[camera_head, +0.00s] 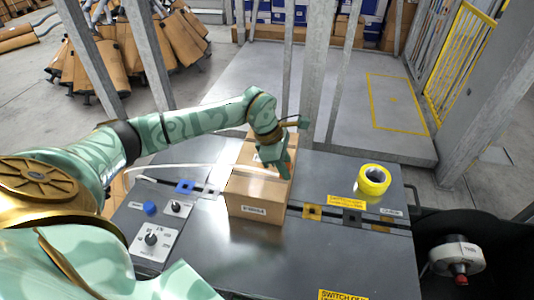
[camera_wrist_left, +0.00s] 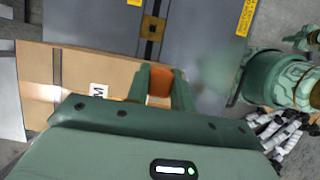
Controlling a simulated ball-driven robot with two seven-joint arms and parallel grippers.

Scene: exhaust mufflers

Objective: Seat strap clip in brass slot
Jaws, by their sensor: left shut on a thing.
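My left gripper (camera_head: 281,172) is over the right part of the cardboard box's top. In the wrist view its fingers (camera_wrist_left: 160,80) are shut on an orange-brown piece, which I take to be the strap clip (camera_wrist_left: 160,83). A pale strap (camera_head: 205,167) runs from the left side of the table across the box to the gripper. The brass slot (camera_head: 312,212) is in the rail on the tabletop, right of the box. It also shows in the wrist view (camera_wrist_left: 152,28), ahead of and apart from the clip. My right gripper is not in view.
The cardboard box (camera_head: 258,208) stands mid-table. Blue (camera_head: 185,187) and black (camera_head: 352,217) blocks sit along the rail. A yellow tape roll (camera_head: 374,180) lies at the right. Knobs and a blue button (camera_head: 150,208) are at the left. The front tabletop is clear.

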